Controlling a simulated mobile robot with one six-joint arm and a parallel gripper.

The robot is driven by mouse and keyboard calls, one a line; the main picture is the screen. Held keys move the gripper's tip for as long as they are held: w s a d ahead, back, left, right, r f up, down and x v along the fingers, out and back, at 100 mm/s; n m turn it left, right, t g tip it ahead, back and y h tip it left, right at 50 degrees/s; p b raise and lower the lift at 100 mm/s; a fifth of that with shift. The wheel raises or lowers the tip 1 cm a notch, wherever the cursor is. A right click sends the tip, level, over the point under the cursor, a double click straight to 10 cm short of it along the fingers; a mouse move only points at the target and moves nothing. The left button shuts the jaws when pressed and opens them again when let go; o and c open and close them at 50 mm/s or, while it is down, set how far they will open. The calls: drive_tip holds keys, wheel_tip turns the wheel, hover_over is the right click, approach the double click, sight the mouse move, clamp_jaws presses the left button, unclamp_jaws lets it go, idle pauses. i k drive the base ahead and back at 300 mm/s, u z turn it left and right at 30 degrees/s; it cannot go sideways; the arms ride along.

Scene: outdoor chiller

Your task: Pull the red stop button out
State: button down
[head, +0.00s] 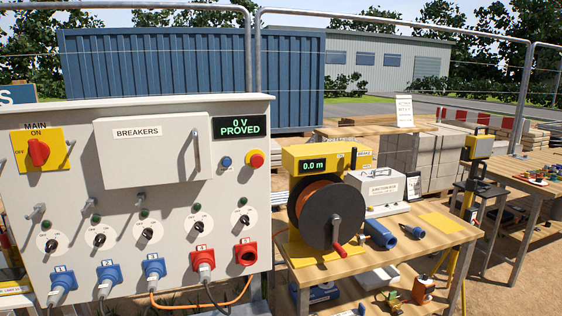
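The red stop button (257,160) sits on a yellow surround on the right side of the grey electrical panel (75,200), below the display reading "0 V PROVED" (240,127). It is small here, and I cannot tell whether it is pushed in or out. A small blue button (226,162) is just to its left. My gripper is not in view.
The panel also carries a red main switch (38,152), a breakers cover (140,165) and several plugs along its bottom. A wooden table (440,240) on the right holds a cable reel (335,215). A wire fence and blue container (180,70) stand behind.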

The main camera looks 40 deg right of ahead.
sight(256, 160)
drive_tip(key=z, duration=0.85)
drive_tip(key=k, duration=0.95)
drive_tip(key=i, duration=0.8)
